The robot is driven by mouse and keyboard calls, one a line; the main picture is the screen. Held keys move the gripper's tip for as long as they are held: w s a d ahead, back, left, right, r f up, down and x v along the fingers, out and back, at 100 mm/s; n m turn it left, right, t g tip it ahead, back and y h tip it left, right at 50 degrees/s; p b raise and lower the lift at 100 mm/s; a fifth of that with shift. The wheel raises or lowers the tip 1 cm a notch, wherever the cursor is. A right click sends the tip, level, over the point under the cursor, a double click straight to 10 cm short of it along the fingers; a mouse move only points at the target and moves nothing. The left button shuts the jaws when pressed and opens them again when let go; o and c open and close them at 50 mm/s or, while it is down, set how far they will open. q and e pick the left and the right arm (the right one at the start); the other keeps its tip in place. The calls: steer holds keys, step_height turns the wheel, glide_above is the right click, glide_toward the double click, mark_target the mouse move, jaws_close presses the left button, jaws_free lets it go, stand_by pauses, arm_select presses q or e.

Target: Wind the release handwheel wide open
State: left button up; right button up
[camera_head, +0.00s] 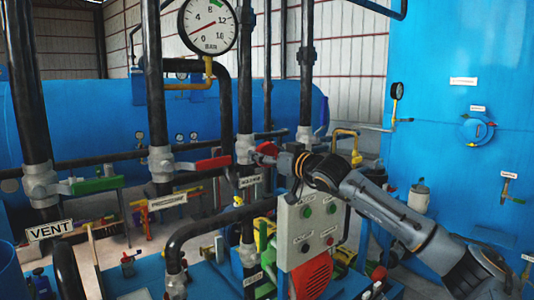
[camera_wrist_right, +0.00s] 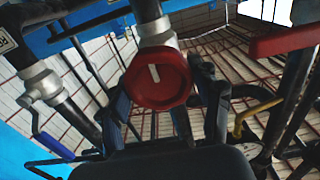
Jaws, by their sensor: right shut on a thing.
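The red handwheel (camera_head: 268,148) sits on a vertical black pipe in the middle of the head view, partly hidden by my gripper. In the right wrist view the handwheel (camera_wrist_right: 158,82) faces me. It is round and red with a short white mark near its top, and a pale metal valve body sits behind it. My right gripper (camera_head: 264,157) reaches it from the right, with a dark finger on each side of the wheel, and is shut on it. My left gripper is in neither view.
A round pressure gauge (camera_head: 208,25) stands above. A red lever (camera_head: 213,163) is just left of the wheel, and a green lever (camera_head: 98,185) is farther left above a VENT sign (camera_head: 50,231). A control box (camera_head: 314,232) stands below my right arm. A large blue tank (camera_head: 450,60) fills the right side.

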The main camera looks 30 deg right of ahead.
steer(key=shift+f, duration=0.2)
steer(key=o, duration=1.2)
steer(key=shift+r, duration=0.1)
steer(key=shift+c, duration=0.2)
steer(key=shift+s+d, duration=0.1)
steer(key=shift+s, duration=0.05)
steer(key=s, duration=1.1)
steer(key=shift+s+d, duration=0.35)
steer(key=shift+d, duration=0.05)
